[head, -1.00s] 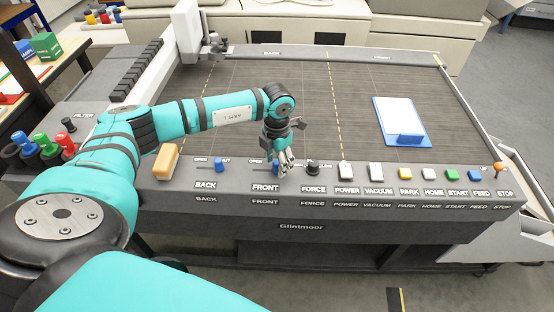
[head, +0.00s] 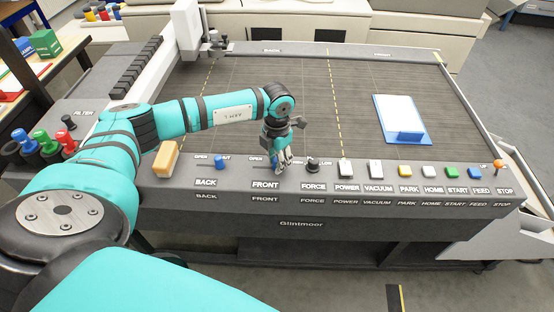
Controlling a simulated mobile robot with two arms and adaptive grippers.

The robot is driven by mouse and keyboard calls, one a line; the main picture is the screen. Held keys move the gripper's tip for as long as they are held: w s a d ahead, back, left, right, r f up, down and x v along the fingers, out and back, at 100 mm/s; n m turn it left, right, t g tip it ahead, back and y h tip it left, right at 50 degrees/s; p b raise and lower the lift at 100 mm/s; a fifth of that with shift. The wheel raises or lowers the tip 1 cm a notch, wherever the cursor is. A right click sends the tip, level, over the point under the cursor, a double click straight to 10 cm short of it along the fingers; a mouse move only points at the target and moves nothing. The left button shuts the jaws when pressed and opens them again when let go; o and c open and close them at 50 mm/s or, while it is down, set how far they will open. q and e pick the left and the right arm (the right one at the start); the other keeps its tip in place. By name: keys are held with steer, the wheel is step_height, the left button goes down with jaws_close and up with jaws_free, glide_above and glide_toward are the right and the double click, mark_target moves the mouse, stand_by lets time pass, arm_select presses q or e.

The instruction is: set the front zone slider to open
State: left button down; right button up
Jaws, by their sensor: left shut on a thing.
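The front zone slider (head: 274,160) is on the machine's front panel above the FRONT label, with OPEN printed at its left end. A little of its blue knob shows beside my fingers; the right end of its track is hidden behind them. My left gripper (head: 282,167) reaches down onto the slider and is shut on the knob. The knob's exact place along the track is hard to tell. My right gripper is not in view.
The back zone slider (head: 219,162) has a blue knob near its right end. A tan block (head: 166,160) sits left of it. A black force knob (head: 312,164) is close right of my gripper, then a row of buttons. A blue-and-white board (head: 400,118) lies on the bed.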

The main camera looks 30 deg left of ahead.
mark_target(255, 167)
arm_select(q)
steer(key=s+a, duration=0.1)
steer(key=a, duration=0.1)
steer(key=s+a+b, duration=0.1)
steer(key=s+a, duration=0.1)
steer(key=a, duration=0.1)
steer(key=shift+s+a, duration=0.2)
steer(key=shift+a, duration=0.15)
steer(key=shift+d, duration=0.1)
steer(key=c, duration=1.3)
jaws_free()
steer(key=shift+o, duration=1.3)
steer(key=shift+r, duration=0.15)
step_height(255, 167, up, 12)
